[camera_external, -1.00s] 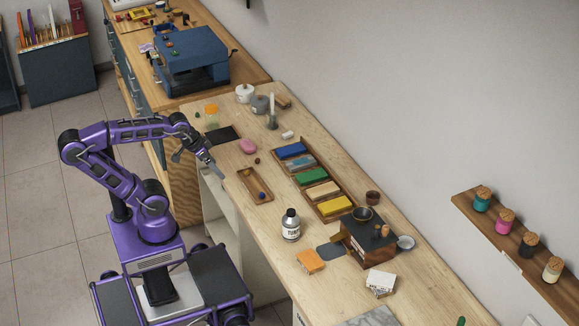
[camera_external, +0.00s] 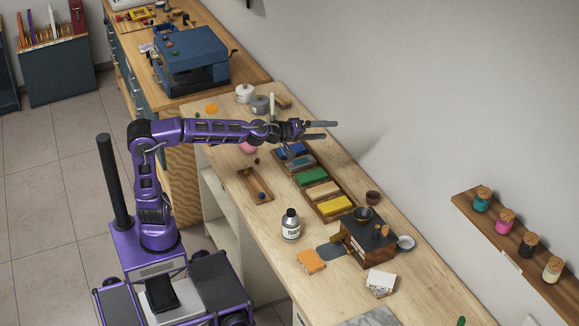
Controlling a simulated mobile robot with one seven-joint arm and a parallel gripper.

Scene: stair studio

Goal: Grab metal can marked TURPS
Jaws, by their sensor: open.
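The TURPS can (camera_external: 291,226) is a small metal can with a white, dark-lettered label and a black cap. It stands upright on the wooden bench (camera_external: 225,160), left of the coffee-grinder-like wooden box. My gripper (camera_external: 337,130) is open and empty, its two grey fingers pointing right. It is in the air over the far side of the bench, above and to the right of the can in the picture and well apart from it. The can is fully in view.
A wooden tray of coloured blocks (camera_external: 312,175) lies behind the can. A small tray (camera_external: 255,187) is to its left. An orange block (camera_external: 311,261), a wooden box with metal bowl (camera_external: 368,242) and a white block (camera_external: 380,282) stand nearby. The wall (camera_external: 420,90) bounds the far side.

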